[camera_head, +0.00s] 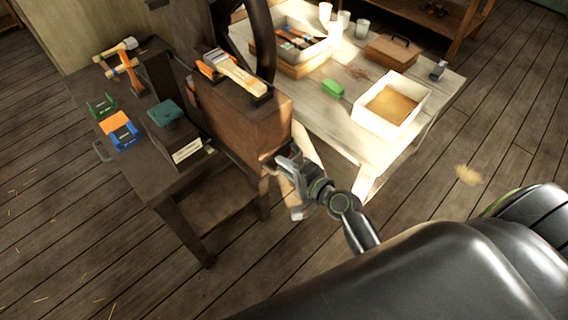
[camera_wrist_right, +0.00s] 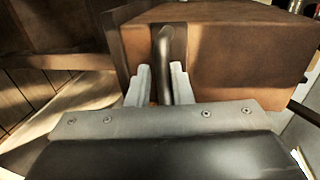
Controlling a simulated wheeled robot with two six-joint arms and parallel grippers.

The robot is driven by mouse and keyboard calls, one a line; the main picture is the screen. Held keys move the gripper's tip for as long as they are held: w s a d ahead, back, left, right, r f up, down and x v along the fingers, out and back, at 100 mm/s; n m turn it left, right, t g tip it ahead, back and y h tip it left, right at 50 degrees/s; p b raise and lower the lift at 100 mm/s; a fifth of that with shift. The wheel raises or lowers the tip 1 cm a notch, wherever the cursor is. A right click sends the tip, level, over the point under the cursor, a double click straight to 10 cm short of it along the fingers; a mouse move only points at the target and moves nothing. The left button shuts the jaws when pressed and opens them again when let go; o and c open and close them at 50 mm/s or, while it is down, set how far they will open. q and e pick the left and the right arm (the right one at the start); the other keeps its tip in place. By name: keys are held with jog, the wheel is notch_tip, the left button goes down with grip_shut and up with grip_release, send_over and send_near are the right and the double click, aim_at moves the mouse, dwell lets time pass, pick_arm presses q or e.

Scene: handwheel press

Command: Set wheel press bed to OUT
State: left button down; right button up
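The press has a big dark handwheel (camera_head: 262,45) and a brown block-like body (camera_head: 245,118), which I take to be the bed or its housing. A dark bar handle (camera_wrist_right: 166,50) stands out from the brown face (camera_wrist_right: 235,55) in the right wrist view. My right gripper (camera_head: 287,160) is at the front end of this block. Its two pale fingers (camera_wrist_right: 161,78) stand either side of the handle, with a small gap showing on the left, so it looks open around the handle. In the head view the gripper mostly hides the handle. My left gripper is not in view.
A dark bench (camera_head: 120,165) at left holds tools, a teal-topped dark box with a pale label (camera_head: 187,151) and small blocks. A pale table (camera_head: 345,75) behind holds a white box (camera_head: 404,118), a green item (camera_head: 333,89) and cups. Open floor lies right and front.

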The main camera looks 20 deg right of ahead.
jog(key=shift+o, duration=0.9)
jog(key=shift+s, duration=0.15)
jog(key=shift+d+r, duration=0.1)
jog(key=b+v, duration=0.3)
jog(key=v, duration=1.4)
jog(key=shift+s+b, duration=0.25)
jog(key=shift+b, duration=0.1)
